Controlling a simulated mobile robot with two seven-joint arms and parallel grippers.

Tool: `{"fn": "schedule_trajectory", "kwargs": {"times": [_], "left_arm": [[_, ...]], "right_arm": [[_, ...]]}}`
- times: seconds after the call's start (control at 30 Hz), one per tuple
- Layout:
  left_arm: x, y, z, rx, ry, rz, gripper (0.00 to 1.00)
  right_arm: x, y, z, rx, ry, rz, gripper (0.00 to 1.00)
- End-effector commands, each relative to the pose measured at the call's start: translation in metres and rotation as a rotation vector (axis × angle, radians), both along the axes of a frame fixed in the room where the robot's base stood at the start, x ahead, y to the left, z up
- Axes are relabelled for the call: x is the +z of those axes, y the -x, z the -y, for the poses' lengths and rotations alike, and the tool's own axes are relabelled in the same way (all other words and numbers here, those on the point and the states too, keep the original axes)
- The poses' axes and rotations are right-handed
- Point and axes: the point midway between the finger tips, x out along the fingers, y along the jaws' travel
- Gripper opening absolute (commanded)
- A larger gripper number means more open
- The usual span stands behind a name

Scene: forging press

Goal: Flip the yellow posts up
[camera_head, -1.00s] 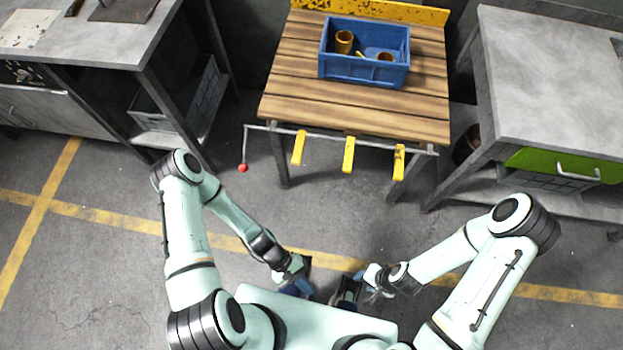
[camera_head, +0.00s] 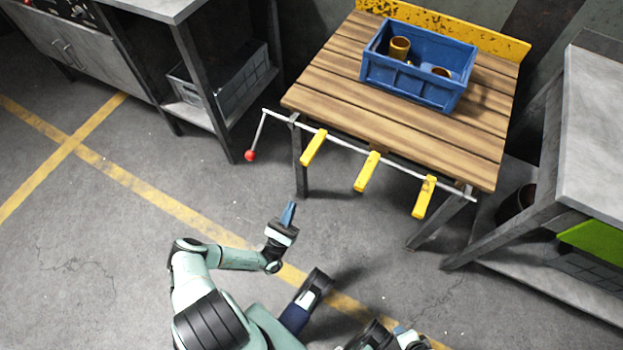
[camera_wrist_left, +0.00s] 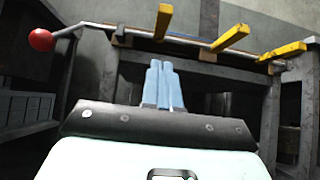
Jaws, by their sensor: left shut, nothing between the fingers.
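Three yellow posts (camera_head: 314,147) (camera_head: 366,171) (camera_head: 424,196) are on a thin metal bar (camera_head: 345,145) along the front of the wooden table. They stick out from the bar toward me rather than standing up. A crank with a red ball (camera_head: 250,155) is at the bar's left end. The ball (camera_wrist_left: 41,40) and posts (camera_wrist_left: 163,20) also show in the left wrist view. My left gripper (camera_head: 289,208) is shut and empty, short of the table and apart from bar and ball.
The wooden table (camera_head: 330,85) holds a blue crate (camera_head: 415,85) with brown cups in it. A grey bench (camera_head: 150,8) stands left and another (camera_head: 600,130) right. The floor in front of the table is clear.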

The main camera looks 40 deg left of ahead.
Motion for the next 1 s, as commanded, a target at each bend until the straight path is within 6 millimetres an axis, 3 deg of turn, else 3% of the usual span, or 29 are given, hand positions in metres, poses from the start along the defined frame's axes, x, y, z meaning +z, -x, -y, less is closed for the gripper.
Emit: {"fn": "schedule_trajectory", "kwargs": {"times": [0.47, 0.93, 1.0], "left_arm": [[0.007, -0.005, -0.004, 0.01, 0.002, 0.006, 0.0], [0.072, -0.068, -0.018, 0.007, 0.0, 0.006, 0.0], [0.084, -0.068, -0.019, 0.008, 0.002, 0.006, 0.0]], "right_arm": [[0.001, 0.001, 0.0, 0.001, -0.001, -0.002, 0.43], [0.005, 0.006, -0.003, 0.006, -0.008, -0.017, 0.43], [0.007, 0.009, -0.004, 0.009, -0.011, -0.022, 0.43]]}}
